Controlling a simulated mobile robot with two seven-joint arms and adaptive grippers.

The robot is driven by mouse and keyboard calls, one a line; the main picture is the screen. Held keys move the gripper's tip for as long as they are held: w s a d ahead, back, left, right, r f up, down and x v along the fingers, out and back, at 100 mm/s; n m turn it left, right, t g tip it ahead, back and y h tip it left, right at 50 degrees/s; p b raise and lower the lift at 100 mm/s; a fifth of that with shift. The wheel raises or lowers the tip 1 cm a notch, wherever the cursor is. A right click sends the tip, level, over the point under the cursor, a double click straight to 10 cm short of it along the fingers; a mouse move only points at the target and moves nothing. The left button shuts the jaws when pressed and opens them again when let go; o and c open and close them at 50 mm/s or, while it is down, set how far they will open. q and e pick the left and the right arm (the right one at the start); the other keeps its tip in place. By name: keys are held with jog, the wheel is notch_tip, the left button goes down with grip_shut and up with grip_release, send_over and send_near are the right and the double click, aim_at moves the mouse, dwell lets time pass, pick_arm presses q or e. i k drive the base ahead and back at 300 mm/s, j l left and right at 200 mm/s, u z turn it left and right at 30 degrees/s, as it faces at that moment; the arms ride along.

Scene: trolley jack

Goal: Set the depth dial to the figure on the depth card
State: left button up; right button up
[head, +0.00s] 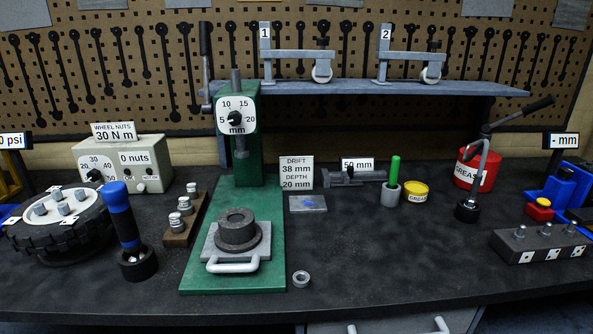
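The depth dial (235,117) is a white face on the green press (246,150), marked 5, 10, 15, 20 and mm, with a black knob in its middle. The knob's pointer is too small to read surely. The depth card (296,173) stands on the bench right of the press and reads drift 38 mm, depth 20 mm. Neither of my grippers is in view.
A ring-shaped part (237,229) sits on a grey plate with a handle on the press base. A tester box (135,163), a tyre (62,222) and a blue-handled tool (122,220) stand left. The front middle bench is mostly clear.

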aim_at(235, 117)
jog(key=i+j, duration=0.2)
jog(key=j, duration=0.15)
jog(key=i+j, duration=0.2)
jog(key=j, duration=0.15)
jog(key=i+j, duration=0.15)
jog(key=j, duration=0.2)
jog(key=i+j, duration=0.2)
jog(key=j, duration=0.2)
